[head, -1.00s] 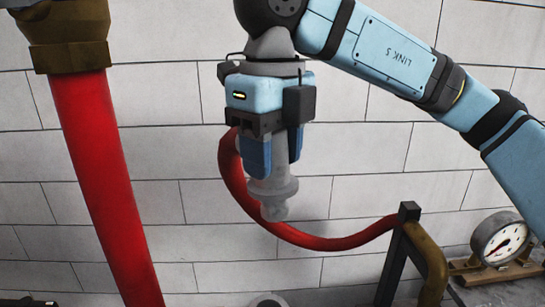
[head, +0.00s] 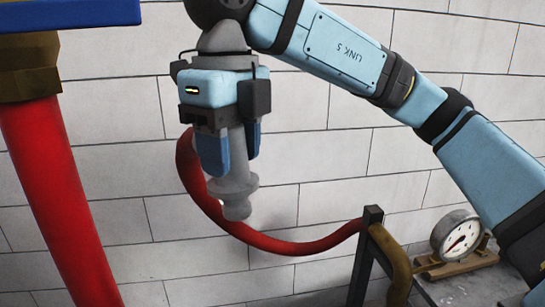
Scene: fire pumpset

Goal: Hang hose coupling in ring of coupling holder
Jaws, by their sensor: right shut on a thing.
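My right gripper (head: 228,150) is shut on the grey hose coupling (head: 236,190), between its blue fingers. The coupling points downward, slightly tilted, and hangs in the air in front of the wall. A thin red hose (head: 275,244) runs from behind the gripper, sags, and rises to the dark post at the right. The hose's joint to the coupling is hidden behind the gripper. No holder ring can be made out in this view. My left gripper is not in view.
A thick red pipe (head: 58,205) with a brass collar (head: 28,68) stands at the left, under a blue edge (head: 95,14). A dark post (head: 368,240) with a brown bent pipe (head: 392,262) stands at the lower right. A round gauge (head: 458,236) sits beyond it. White block wall lies behind.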

